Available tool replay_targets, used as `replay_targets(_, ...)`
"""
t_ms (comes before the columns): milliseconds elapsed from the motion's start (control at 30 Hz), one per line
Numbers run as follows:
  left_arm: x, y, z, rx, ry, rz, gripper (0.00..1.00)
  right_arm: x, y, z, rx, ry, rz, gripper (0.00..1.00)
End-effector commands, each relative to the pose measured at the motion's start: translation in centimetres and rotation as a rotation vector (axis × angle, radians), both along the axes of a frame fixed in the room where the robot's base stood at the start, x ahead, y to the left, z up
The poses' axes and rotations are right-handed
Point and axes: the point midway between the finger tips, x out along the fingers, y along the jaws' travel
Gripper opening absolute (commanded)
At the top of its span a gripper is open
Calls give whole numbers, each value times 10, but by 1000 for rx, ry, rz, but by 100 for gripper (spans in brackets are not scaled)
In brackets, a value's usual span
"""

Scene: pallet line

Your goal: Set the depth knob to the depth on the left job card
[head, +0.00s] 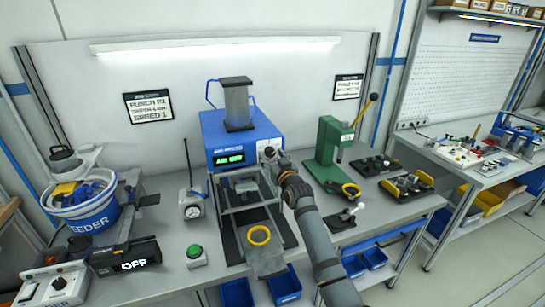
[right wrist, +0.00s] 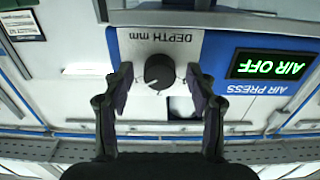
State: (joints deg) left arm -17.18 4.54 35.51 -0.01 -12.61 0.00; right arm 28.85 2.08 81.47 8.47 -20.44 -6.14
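The depth knob (right wrist: 159,72) is a round black knob on a white plate marked "DEPTH mm", upside down in the right wrist view. Its setting is not readable. My right gripper (right wrist: 159,82) is open, with one finger on each side of the knob and gaps between. In the head view the right gripper (head: 273,160) is at the front right of the blue air press (head: 212,128) and partly hides the plate. The left job card (head: 149,107) hangs on the back wall; it reads "PUNCH P2" and "SPEED 1", its depth line too blurred to read. My left gripper is not in view.
The press display (head: 229,159) reads "AIR OFF". A green hand press (head: 327,143) stands to the right, a feeder tub (head: 88,209) to the left. A second card (head: 347,87) hangs behind.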

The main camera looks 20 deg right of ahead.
Motion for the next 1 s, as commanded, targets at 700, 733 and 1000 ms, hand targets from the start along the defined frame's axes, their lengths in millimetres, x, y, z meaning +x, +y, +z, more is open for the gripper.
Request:
replay_targets(700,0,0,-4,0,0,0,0,0,0,-1,-49,-2,0,3)
replay_targets(733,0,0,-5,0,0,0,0,0,0,-1,-63,-3,0,3)
replay_targets(1000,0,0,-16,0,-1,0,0,0,0,-2,-259,-9,0,3)
